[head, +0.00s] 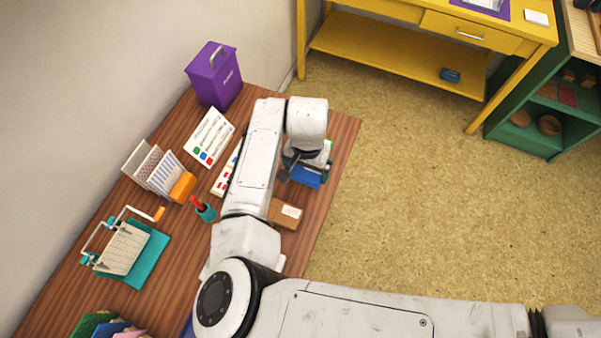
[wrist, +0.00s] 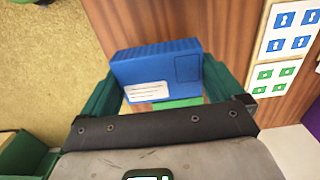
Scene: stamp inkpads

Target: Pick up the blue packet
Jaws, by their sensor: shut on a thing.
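The blue packet (head: 306,179) is a flat box with a white label, near the right edge of the wooden table in the head view. In the wrist view the packet (wrist: 158,66) lies between the two dark green fingers of my gripper (wrist: 160,88), which is shut on its two sides. In the head view my gripper (head: 305,168) is partly hidden by my wrist. A bright green surface (wrist: 178,103) shows just below the packet in the wrist view. I cannot tell whether the packet is clear of what is under it.
A brown box (head: 285,213) with a white label sits near the table's right edge. A printed card (head: 208,137), a file rack (head: 150,167) and a purple bin (head: 215,77) stand to the left and back. Open floor (head: 430,210) lies to the right, before a yellow bench (head: 385,55).

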